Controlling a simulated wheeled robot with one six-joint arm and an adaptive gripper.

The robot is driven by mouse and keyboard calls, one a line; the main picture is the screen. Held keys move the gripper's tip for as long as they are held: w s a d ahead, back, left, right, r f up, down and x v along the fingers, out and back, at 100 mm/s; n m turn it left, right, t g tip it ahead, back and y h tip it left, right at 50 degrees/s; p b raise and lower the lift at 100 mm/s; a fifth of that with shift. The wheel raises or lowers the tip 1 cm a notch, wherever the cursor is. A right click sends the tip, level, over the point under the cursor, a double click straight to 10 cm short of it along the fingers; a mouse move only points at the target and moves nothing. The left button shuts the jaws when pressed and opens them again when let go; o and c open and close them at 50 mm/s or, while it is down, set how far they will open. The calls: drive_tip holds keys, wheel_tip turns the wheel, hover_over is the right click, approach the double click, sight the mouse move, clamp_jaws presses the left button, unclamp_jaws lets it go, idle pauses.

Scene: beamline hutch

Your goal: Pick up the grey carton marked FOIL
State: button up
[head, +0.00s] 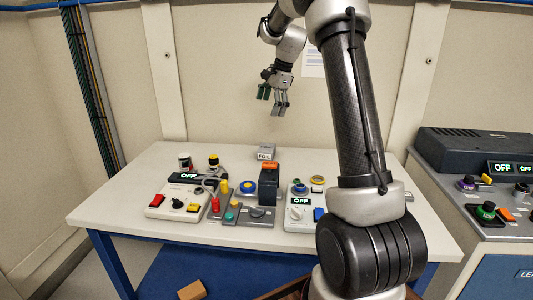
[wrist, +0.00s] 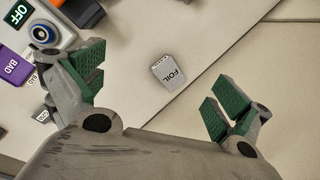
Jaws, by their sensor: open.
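The small grey carton marked FOIL (head: 266,152) stands near the back edge of the white table (head: 140,169), behind the control boxes. In the wrist view the FOIL carton (wrist: 168,73) lies beyond and between the fingertips, with its lettering visible. My gripper (head: 271,103) hangs above the table's back part, over the carton and well apart from it. In the wrist view my gripper (wrist: 152,92) has its green-padded fingers spread wide with nothing between them.
Control boxes with buttons and knobs (head: 250,213) fill the table's middle and front; a dark upright block with an orange top (head: 269,184) stands just in front of the carton. A wall rises behind the table. Another console (head: 485,165) stands at the right.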

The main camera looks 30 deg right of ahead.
drive_tip(key=w+d+f+m, duration=0.5)
drive_tip(key=w+f, duration=0.3)
drive_tip(key=f, duration=0.2)
drive_tip(key=m+y, duration=0.1)
drive_tip(key=m, duration=0.1)
hover_over(267, 147)
drive_tip(key=s+d, duration=0.1)
drive_tip(key=d, duration=0.1)
wheel_tip(267, 147, down, 6)
drive_tip(key=shift+s+a+r, duration=0.1)
drive_tip(key=shift+s, duration=0.05)
drive_tip(key=f, duration=0.3)
drive_tip(key=shift+w+a+m, duration=0.25)
drive_tip(key=shift+w+m, duration=0.1)
drive_tip(key=shift+m, duration=0.05)
drive_tip(key=x, duration=0.5)
drive_tip(key=shift+s+f, duration=0.25)
drive_tip(key=shift+f, duration=0.05)
drive_tip(key=c, duration=0.8)
